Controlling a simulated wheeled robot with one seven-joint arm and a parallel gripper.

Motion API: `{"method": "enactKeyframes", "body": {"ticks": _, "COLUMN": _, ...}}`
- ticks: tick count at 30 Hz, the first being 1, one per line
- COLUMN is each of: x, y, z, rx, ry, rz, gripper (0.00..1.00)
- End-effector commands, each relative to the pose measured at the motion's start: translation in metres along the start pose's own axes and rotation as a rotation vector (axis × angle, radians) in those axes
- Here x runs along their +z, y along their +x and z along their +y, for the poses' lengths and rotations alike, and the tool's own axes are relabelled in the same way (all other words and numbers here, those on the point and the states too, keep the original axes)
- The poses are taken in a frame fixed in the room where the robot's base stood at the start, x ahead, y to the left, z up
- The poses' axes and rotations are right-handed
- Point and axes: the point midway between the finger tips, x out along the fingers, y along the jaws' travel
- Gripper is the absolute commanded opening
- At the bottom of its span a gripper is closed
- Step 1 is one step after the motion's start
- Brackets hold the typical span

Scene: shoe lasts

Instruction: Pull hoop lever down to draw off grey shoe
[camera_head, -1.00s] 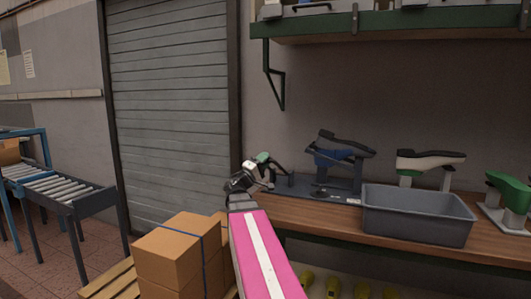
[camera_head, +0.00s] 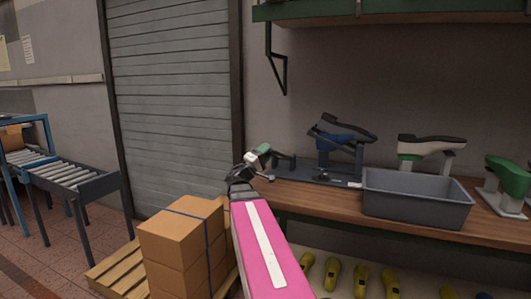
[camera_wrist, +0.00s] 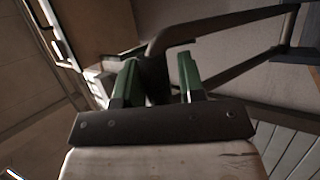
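The lasting stand (camera_head: 340,173) is on the bench, with a blue last (camera_head: 336,139) and a dark grey shoe (camera_head: 350,128) tilted above it. The shoe sits close to the last; I cannot tell how much they touch. My gripper (camera_head: 265,152) is at the stand's left end, by the dark hoop lever (camera_head: 284,161). In the wrist view, the green fingers of my gripper (camera_wrist: 160,78) stand part way apart around a dark piece of the lever. The lever's bar (camera_wrist: 215,30) curves away to the upper right. The exact contact is in shadow.
A grey bin (camera_head: 415,205) stands on the bench (camera_head: 320,201) right of the stand. Cardboard boxes (camera_head: 182,245) on a pallet stand low left. A shelf (camera_head: 420,8) overhangs the bench.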

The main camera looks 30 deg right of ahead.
Motion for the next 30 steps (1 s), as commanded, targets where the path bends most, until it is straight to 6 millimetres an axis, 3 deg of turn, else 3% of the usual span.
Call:
{"method": "enactKeyframes", "body": {"ticks": 8, "x": 0.002, "y": -0.007, "z": 0.002, "rx": 0.004, "ry": 0.000, "rz": -0.004, "gripper": 0.37}}
{"method": "enactKeyframes", "body": {"ticks": 21, "x": 0.001, "y": -0.084, "z": 0.001, "rx": 0.000, "ry": 0.000, "rz": 0.002, "gripper": 0.37}}
{"method": "enactKeyframes", "body": {"ticks": 30, "x": 0.000, "y": -0.108, "z": 0.000, "rx": 0.001, "ry": 0.000, "rz": 0.000, "gripper": 0.37}}
